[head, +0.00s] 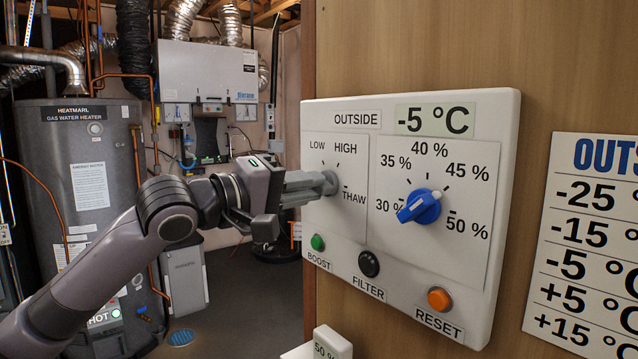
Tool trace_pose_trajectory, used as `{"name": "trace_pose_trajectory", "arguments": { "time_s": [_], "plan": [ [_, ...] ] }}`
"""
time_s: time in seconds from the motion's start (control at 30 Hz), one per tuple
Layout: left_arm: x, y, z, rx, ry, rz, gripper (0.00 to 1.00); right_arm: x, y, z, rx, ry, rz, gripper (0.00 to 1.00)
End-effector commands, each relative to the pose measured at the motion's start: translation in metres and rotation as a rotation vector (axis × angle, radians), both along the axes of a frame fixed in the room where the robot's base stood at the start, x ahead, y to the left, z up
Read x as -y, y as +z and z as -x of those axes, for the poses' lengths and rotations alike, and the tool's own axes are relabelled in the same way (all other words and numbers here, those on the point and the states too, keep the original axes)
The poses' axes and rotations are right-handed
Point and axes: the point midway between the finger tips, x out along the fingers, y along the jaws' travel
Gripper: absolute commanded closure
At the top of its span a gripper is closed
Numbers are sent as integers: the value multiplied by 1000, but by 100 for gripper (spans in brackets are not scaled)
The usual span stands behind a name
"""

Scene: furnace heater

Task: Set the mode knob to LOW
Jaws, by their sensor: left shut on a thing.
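The white control panel (400,262) is mounted on a wooden wall. Its mode dial plate at the left is marked LOW, HIGH and THAW. The grey mode knob (331,184) is at that dial, mostly hidden by my left gripper (318,185), which is shut on it. I cannot tell which mark the knob points to. My left arm comes in from the lower left, with the gripper facing right toward the panel. My right gripper is not in view.
A blue knob (422,206) sits right of the mode dial. Below are green (317,242), black (369,264) and orange (440,299) buttons. A temperature chart (585,250) is at right. A white block marked 50 % (332,343) stands below the panel. A water heater (85,185) is at left.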

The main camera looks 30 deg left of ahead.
Motion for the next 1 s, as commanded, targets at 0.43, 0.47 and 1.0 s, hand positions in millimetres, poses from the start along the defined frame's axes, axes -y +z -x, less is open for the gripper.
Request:
{"name": "trace_pose_trajectory", "arguments": {
  "time_s": [0.43,0.47,1.0],
  "plan": [
    [0,0,0,27,0,-69,100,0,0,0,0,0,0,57],
    [0,0,0,35,0,-87,100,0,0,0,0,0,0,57],
    [0,-1,0,170,1,-416,100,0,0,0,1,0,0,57]
  ]
}}
